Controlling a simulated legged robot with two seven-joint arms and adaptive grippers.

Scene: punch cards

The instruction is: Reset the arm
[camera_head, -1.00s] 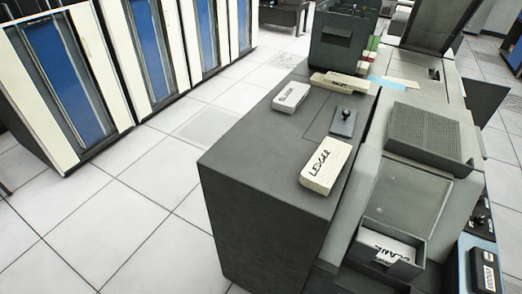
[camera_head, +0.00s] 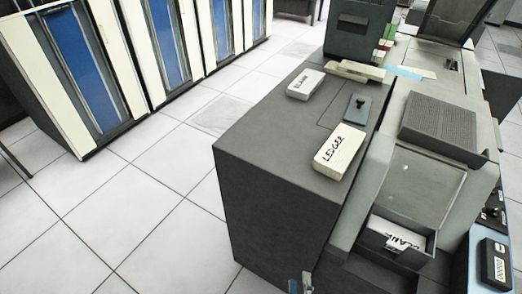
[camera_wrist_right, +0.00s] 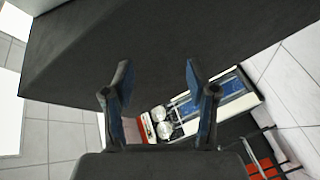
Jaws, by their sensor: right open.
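My right gripper (camera_wrist_right: 158,80) is open and empty in the wrist view, its two dark fingers with blue pads spread apart. The dark side of a cabinet (camera_wrist_right: 150,45) fills the view beyond the fingertips. In the head view only a small piece of the right gripper (camera_head: 301,283) shows at the bottom edge, beside the front of the grey machine cabinet (camera_head: 270,215). A LEDGER card deck (camera_head: 340,151) lies on the cabinet top, with another labelled white deck (camera_head: 306,84) farther back. My left gripper is out of view.
A card tray (camera_head: 396,240) marked with a partly readable label sits at the machine's front right. A blue-edged panel (camera_head: 494,262) is at the lower right. Tall blue-and-cream cabinets (camera_head: 60,60) stand at the left. The tiled floor (camera_head: 130,220) between is clear.

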